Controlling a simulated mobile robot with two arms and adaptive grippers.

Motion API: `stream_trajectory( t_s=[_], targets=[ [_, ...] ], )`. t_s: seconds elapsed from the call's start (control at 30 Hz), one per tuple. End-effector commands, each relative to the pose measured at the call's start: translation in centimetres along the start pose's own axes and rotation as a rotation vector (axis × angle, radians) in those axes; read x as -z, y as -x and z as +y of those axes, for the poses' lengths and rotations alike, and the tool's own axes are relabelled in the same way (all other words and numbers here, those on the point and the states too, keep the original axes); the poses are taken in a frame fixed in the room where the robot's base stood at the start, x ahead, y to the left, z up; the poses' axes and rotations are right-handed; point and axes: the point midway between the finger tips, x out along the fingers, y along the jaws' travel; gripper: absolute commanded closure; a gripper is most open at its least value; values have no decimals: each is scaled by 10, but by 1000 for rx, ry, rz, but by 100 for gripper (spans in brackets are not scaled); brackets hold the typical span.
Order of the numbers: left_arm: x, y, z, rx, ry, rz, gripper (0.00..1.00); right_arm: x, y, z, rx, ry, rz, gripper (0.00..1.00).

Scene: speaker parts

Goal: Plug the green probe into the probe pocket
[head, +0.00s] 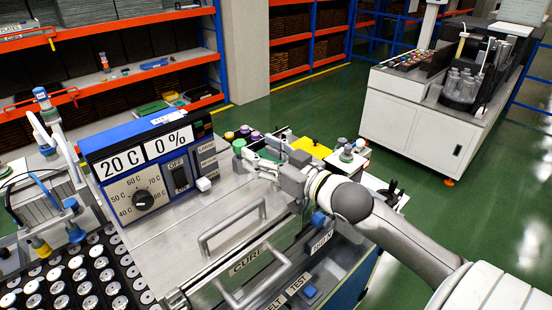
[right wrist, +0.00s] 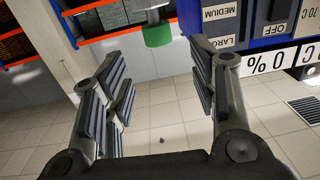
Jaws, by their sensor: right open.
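A green cylindrical piece, which looks like the green probe (head: 239,146), is at the far end of my right gripper (head: 254,158) in the head view. In the right wrist view the green piece (right wrist: 157,35) shows with a grey part above it, beyond the open fingers. My right gripper (right wrist: 162,90) is open and nothing is between its fingers. The green piece looks apart from the fingers. I cannot make out the probe pocket. My left gripper is not in view.
A blue control box (head: 150,160) with a dial and switch stands left of my right gripper. The metal cure unit (head: 225,235) with handles lies below it. A rack of round parts (head: 85,275) is at lower left. Small coloured parts and a yellow block (head: 310,148) lie behind.

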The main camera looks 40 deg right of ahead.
Motion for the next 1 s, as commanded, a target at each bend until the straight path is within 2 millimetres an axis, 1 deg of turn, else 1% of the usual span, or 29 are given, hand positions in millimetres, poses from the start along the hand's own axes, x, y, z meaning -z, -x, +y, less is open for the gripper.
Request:
stream_trajectory(
  t_s=[0.03,0.2,0.4,0.57,1.0],
  targets=[
    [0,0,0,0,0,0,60,0,7,0,1,1,1,47],
    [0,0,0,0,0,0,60,3,26,0,1,2,7,47],
    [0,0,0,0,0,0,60,5,38,0,1,3,11,47],
    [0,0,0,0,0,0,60,6,41,0,1,4,13,47],
    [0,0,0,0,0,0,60,6,40,0,2,4,15,47]
  ],
)
